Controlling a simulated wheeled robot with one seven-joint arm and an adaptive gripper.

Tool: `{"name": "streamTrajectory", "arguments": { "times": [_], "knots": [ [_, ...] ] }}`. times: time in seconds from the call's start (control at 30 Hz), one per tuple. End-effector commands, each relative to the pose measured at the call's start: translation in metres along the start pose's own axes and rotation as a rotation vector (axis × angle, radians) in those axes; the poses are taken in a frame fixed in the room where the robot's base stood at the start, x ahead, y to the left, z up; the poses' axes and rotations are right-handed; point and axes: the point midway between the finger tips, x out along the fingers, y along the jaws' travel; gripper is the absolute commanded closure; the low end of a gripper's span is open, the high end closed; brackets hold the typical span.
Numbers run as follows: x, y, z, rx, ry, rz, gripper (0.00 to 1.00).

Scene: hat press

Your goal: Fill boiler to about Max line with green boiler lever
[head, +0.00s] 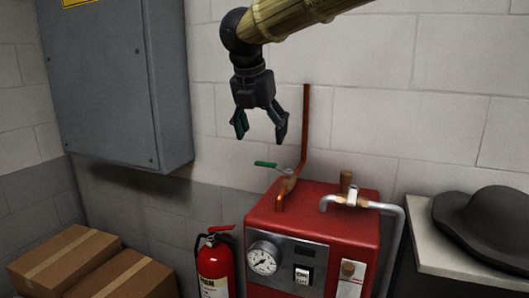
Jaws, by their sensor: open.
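The red boiler (325,220) stands against the wall at the lower middle of the head view. The green boiler lever (265,164) sits at the boiler's top left, on a valve at the foot of a copper pipe (306,125) that runs up the wall. The lever points left and lies about level. My gripper (259,132) is open and empty, pointing down, and appears above the lever in the picture. I cannot tell the depth gap between them. No Max line is readable; the boiler's lower front is cut off by the frame edge.
The boiler front has a round gauge (263,258) and a switch (304,275). A silver pipe (383,207) curves at its right. A fire extinguisher (214,265) and cardboard boxes (65,255) stand left. A grey cabinet (115,75) hangs upper left. A dark hat (490,225) rests right.

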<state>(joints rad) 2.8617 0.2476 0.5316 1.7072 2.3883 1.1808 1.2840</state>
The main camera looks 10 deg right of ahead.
Motion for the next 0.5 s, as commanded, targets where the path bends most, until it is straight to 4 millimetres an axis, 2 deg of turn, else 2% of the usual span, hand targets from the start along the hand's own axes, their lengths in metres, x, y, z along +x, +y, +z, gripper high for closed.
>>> {"name": "streamTrajectory", "arguments": {
  "times": [0.03,0.2,0.5],
  "knots": [
    [0.011,0.001,0.001,-0.002,0.006,-0.007,0.23],
    [0.042,0.003,0.003,-0.002,0.008,-0.008,0.23],
    [0.076,0.001,0.003,-0.001,0.006,-0.007,0.23]
  ]
}}
